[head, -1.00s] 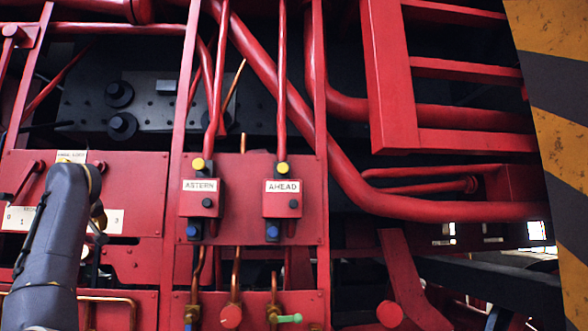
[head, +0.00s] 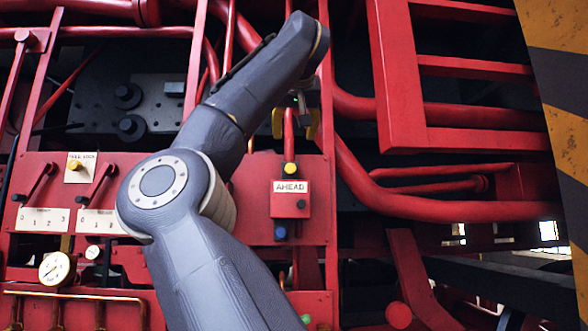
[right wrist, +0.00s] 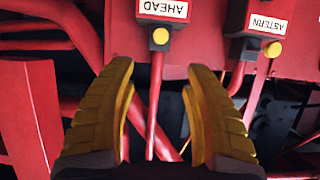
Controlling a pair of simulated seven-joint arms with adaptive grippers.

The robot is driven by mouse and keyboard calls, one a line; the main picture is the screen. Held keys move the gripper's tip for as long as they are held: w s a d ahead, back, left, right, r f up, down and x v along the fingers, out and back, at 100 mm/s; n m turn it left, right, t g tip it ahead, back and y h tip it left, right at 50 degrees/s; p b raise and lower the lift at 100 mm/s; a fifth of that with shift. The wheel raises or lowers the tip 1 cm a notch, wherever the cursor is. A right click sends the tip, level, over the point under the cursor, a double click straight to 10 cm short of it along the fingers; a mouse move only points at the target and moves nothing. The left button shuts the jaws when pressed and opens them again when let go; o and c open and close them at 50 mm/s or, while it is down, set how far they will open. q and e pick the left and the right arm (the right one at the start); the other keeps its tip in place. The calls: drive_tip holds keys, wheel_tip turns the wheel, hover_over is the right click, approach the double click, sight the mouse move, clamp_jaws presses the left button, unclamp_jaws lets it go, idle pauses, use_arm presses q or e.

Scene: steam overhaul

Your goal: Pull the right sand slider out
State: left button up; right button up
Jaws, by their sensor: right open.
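The AHEAD box (head: 290,205) is a small red block on the red panel, the right one of two labelled boxes. In the right wrist view the box appears upside down (right wrist: 150,36), beyond the open fingertips (right wrist: 160,68). A red rod (right wrist: 155,110) shows between the fingers; contact cannot be told. No label reads "sand". My left gripper is out of view.
The ASTERN box (right wrist: 243,48) is close beside one finger in the right wrist view; my arm hides it in the head view. Red pipes (head: 430,207) and a red frame (head: 400,90) lie to the right. Levers and a gauge (head: 55,268) are at the left.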

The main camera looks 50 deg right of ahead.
sight(290, 166)
drive_tip(key=x, duration=1.6)
drive_tip(key=shift+w+d+f, duration=0.15)
drive_tip(key=shift+w+d, duration=0.05)
drive_tip(key=shift+w, duration=0.1)
drive_tip(key=shift+c, duration=0.2)
